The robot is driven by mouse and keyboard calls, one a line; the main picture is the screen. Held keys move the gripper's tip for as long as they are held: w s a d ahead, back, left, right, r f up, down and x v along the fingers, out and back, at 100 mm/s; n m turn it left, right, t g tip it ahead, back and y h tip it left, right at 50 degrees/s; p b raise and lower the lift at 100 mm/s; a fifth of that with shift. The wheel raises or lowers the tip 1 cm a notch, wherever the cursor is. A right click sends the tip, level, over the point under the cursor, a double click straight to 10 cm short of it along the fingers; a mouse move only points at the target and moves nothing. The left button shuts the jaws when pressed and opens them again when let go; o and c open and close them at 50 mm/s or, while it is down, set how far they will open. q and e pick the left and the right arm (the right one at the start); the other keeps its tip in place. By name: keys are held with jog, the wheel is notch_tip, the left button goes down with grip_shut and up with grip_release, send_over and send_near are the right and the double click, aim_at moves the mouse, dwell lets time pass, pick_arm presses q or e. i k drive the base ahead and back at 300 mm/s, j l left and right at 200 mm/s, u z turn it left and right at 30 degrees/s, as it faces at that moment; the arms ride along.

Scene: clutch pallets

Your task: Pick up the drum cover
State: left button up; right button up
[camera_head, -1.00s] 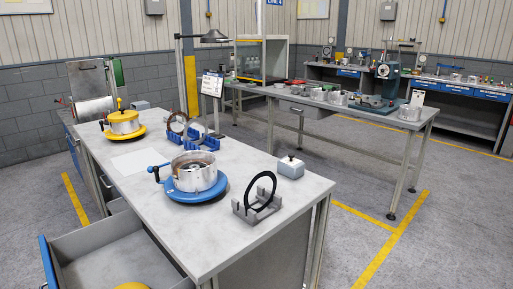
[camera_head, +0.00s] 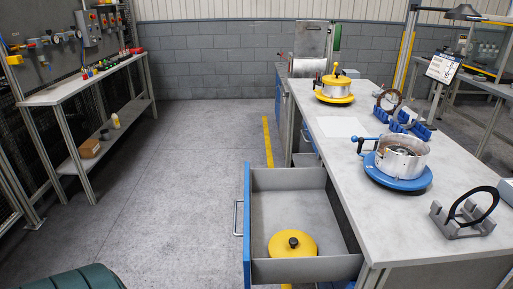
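A yellow round cover with a black knob (camera_head: 292,244), which looks like the drum cover, lies in the open grey drawer (camera_head: 257,208) at the front of the workbench. A silver drum (camera_head: 402,157) sits on a blue round base (camera_head: 398,182) on the bench top, with its top open. Farther back, another drum with a yellow lid (camera_head: 336,80) stands on a yellow base. Neither of my grippers is in view.
The bench top (camera_head: 352,159) also holds a black ring on a grey stand (camera_head: 464,221) and a blue rack (camera_head: 408,124). A side table (camera_head: 90,82) stands at the left. A dark green object (camera_head: 75,279) is at the bottom left. The floor between is clear.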

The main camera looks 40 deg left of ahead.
aim_at(294, 243)
jog(key=j+u, duration=0.5)
jog(key=i+j+u, duration=0.1)
jog(key=j+u, duration=0.35)
jog(key=j, duration=0.15)
